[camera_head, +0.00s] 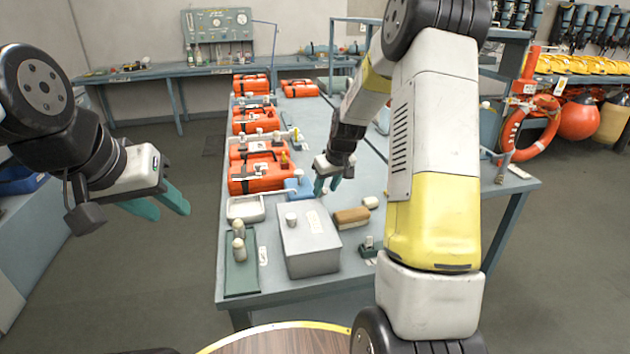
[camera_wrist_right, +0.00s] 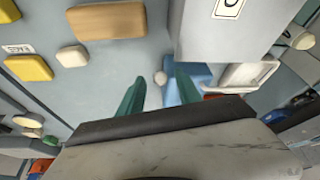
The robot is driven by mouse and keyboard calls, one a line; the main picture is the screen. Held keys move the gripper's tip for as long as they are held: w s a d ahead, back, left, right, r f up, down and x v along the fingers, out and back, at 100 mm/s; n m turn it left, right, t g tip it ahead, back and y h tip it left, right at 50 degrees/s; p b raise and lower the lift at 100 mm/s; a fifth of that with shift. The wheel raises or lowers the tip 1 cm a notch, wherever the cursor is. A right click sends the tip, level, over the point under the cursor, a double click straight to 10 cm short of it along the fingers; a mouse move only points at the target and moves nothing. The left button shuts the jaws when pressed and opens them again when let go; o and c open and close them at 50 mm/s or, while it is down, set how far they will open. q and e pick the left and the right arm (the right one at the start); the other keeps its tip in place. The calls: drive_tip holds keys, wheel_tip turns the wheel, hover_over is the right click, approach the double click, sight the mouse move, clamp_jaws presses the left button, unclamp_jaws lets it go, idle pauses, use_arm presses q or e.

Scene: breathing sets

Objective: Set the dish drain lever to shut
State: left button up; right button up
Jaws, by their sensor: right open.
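A shallow white dish (camera_head: 245,208) sits on the bench behind a grey box; it also shows at the right in the right wrist view (camera_wrist_right: 247,75). My left gripper (camera_head: 165,205) is open and empty, off the bench's left side.
The grey box (camera_head: 308,240) stands in front of the dish. A tan block (camera_head: 351,217) lies to its right, and a green tray (camera_head: 241,272) with small bottles to its left. Orange cases (camera_head: 258,172) line the bench further back. The floor left of the bench is clear.

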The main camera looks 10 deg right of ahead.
clamp_jaws()
idle(1.4)
